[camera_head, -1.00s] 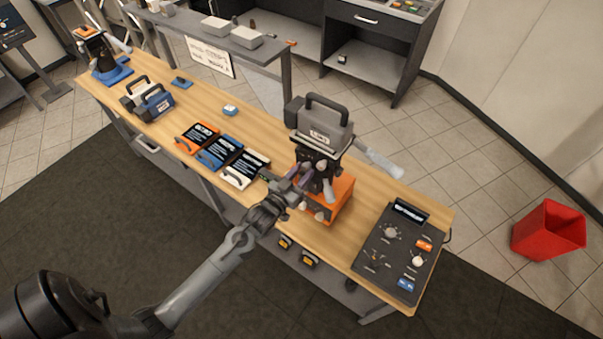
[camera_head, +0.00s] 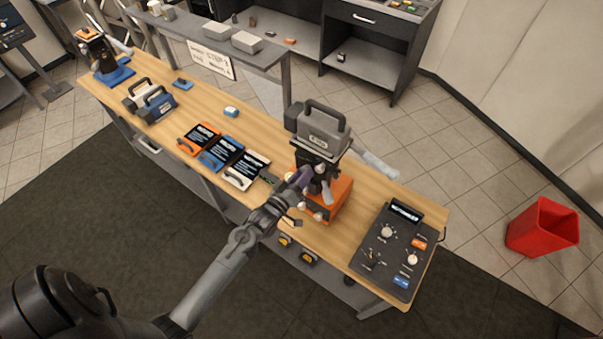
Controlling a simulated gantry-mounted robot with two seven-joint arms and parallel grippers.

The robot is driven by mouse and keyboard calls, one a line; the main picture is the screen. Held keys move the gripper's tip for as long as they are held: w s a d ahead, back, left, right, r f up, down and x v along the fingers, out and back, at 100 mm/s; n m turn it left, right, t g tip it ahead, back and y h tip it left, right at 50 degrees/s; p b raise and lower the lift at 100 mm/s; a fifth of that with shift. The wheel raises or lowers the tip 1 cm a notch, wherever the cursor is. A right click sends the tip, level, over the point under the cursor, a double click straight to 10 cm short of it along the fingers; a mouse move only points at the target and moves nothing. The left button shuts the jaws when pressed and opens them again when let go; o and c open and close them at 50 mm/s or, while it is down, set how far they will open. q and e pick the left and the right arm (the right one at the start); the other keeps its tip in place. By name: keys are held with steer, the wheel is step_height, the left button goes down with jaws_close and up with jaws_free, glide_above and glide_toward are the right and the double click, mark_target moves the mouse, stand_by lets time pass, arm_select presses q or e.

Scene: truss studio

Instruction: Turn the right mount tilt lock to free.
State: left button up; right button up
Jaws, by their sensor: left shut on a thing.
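The right mount (camera_head: 325,203) has an orange base and a dark upright head. It stands right of the table's middle and carries a grey camera (camera_head: 322,128) with a top handle. My left gripper (camera_head: 303,178) reaches in from the lower left and is shut at the near left side of the mount head, where the tilt lock sits. The lock is mostly hidden by the fingers, so its setting cannot be read. A pale handle (camera_head: 375,163) sticks out behind the mount to the right. My right gripper is not in view.
Orange, blue and white cases (camera_head: 244,171) lie left of the mount. A dark control panel (camera_head: 388,250) with knobs lies on the right end of the wooden table (camera_head: 340,245). Another mount (camera_head: 110,65) with a blue base stands at the far left. A red bin (camera_head: 541,228) is on the floor.

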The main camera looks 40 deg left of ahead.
arm_select(q)
steer(key=shift+d+r+n+p, duration=0.15)
steer(key=shift+n+p, duration=1)
steer(key=shift+n, duration=1.35)
steer(key=shift+a+r+n+p, duration=0.1)
steer(key=shift+n+p, duration=1.05)
steer(key=shift+n, duration=1.35)
steer(key=o, duration=1)
steer(key=shift+o, duration=0.2)
